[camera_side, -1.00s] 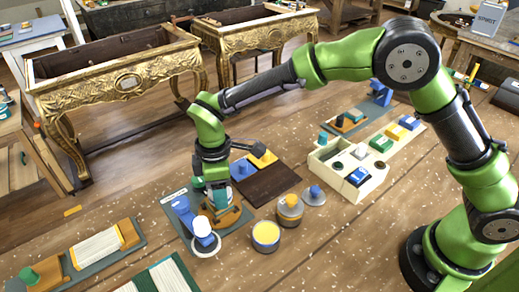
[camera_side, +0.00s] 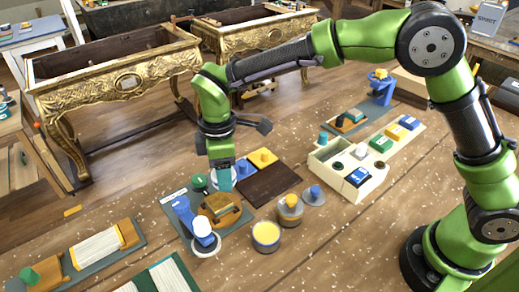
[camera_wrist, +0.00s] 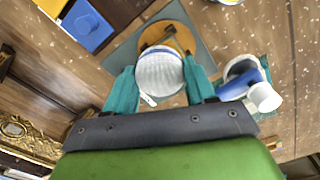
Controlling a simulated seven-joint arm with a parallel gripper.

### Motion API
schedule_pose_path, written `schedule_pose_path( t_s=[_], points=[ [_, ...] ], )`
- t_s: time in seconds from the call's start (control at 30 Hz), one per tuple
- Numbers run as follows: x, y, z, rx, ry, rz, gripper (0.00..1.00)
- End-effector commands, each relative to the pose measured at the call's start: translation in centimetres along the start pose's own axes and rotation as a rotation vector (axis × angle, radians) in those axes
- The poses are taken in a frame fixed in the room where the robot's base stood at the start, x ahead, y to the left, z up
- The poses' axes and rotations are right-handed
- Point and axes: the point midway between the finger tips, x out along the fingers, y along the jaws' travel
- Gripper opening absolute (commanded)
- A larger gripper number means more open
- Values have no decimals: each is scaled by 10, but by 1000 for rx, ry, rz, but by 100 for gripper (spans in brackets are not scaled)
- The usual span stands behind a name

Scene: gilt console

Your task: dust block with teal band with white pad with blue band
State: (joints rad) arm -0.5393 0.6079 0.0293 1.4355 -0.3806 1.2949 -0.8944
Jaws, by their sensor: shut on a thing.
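My gripper (camera_side: 222,182) has teal fingers and points down over the grey mat. In the wrist view, the fingers (camera_wrist: 160,88) are shut on a round white ribbed pad with a blue band (camera_wrist: 160,72). In the side view the pad cannot be made out clearly. The brown wooden block (camera_side: 219,206) sits on an orange-brown base on the mat, below my gripper and apart from it. In the wrist view the pad hides much of the block, and its teal band is not clear.
A blue stand with a white knob (camera_side: 202,226) is close by the block. A green knob (camera_side: 199,182) and blue and yellow blocks (camera_side: 263,158) are behind. A yellow-topped jar (camera_side: 266,236) and a divided cream tray (camera_side: 345,180) are to the right.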

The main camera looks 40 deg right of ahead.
Motion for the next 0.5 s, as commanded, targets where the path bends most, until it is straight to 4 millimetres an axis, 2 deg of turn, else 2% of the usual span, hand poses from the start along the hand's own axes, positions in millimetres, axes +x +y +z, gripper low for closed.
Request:
schedule_pose_path(
  t_s=[0.5],
  points=[
    [-27, 0, 0, 0, 1, 1, 31]
  ],
)
